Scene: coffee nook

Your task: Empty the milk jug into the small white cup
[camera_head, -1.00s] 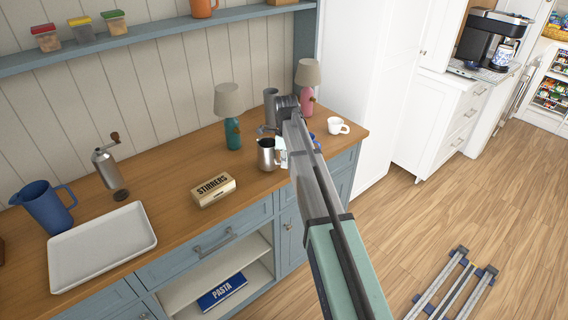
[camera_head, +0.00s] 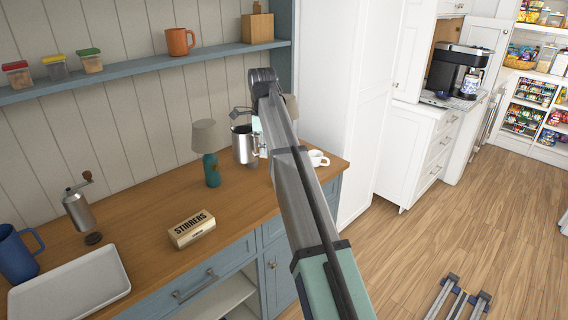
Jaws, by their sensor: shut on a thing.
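The milk jug, a shiny steel pitcher (camera_head: 243,147), is held upright above the right part of the wooden counter. My gripper (camera_head: 256,142) is shut on it at its right side; the arm hides most of the fingers. The small white cup (camera_head: 319,158) stands upright on the counter near its right end, to the right of the jug and partly behind my arm. The insides of jug and cup cannot be made out.
A teal lamp (camera_head: 211,168) stands just left of the jug; another lamp shade (camera_head: 291,106) shows behind my arm. A stirrers box (camera_head: 191,229), a grinder (camera_head: 80,212), a blue pitcher (camera_head: 17,255) and a white tray (camera_head: 70,292) are further left. A shelf (camera_head: 150,65) runs above.

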